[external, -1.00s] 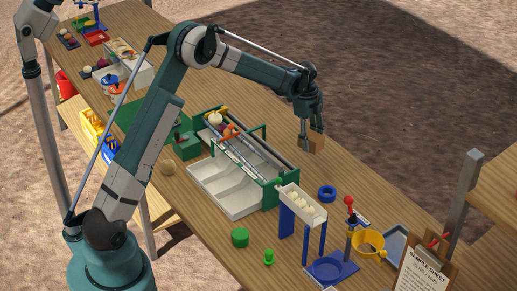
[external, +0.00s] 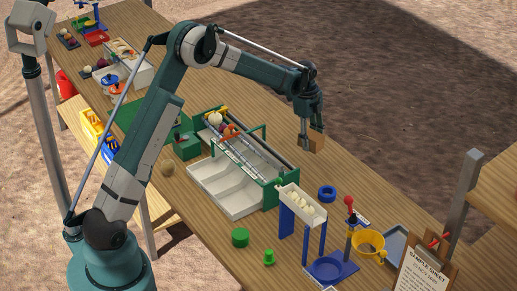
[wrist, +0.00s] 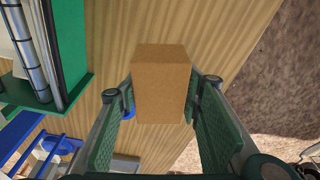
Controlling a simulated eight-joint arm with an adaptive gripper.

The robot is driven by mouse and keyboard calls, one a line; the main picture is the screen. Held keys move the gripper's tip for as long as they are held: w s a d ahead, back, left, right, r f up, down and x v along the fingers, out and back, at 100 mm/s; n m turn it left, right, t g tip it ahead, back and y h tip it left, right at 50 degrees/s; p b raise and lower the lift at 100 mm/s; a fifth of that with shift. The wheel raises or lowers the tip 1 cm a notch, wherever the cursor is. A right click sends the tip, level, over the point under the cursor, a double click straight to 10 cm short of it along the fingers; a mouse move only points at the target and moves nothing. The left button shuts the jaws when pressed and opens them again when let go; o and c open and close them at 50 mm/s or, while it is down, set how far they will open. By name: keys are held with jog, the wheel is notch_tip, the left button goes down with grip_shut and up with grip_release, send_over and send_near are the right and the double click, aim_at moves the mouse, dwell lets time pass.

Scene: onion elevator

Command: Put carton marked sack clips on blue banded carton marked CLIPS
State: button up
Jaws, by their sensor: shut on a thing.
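My gripper (external: 311,147) is shut on a plain brown carton (external: 317,141) near the far edge of the table, beyond the green-framed onion elevator. In the wrist view the carton (wrist: 161,84) sits between the two green-padded fingers, above the wooden table top. No marking shows on the faces in view. I cannot make out a blue banded carton marked CLIPS in either view.
The green-framed elevator (external: 282,193) stands beside the carton, with white trays (external: 228,190) in front. Bare table (external: 352,178) lies right of my gripper.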

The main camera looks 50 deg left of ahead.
aim_at(310, 133)
jog(key=r, duration=1.2)
jog(key=shift+a, duration=0.3)
jog(key=s+a+n, duration=0.4)
jog(key=s+a, duration=0.3)
jog(key=a, duration=0.8)
jog(key=s+a+n+t+y+p, duration=0.1)
jog(key=s+a+n, duration=0.45)
jog(key=a, duration=1.05)
jog(key=s+a+n, duration=0.2)
jog(key=s+a, duration=0.6)
jog(key=a, duration=0.7)
jog(key=s+a+n, duration=0.4)
jog(key=s+a, duration=0.7)
jog(key=s, duration=0.1)
jog(key=shift+y, duration=0.4)
jog(key=shift+s+a+f+p, duration=0.15)
jog(key=shift+a+f+p, duration=0.1)
jog(key=shift+f, duration=1.1)
jog(key=shift+s+a+f+p, duration=0.1)
jog(key=shift+a+f, duration=0.1)
jog(key=shift+f, duration=1.1)
jog(key=shift+f, duration=0.1)
jog(key=shift+f, duration=3)
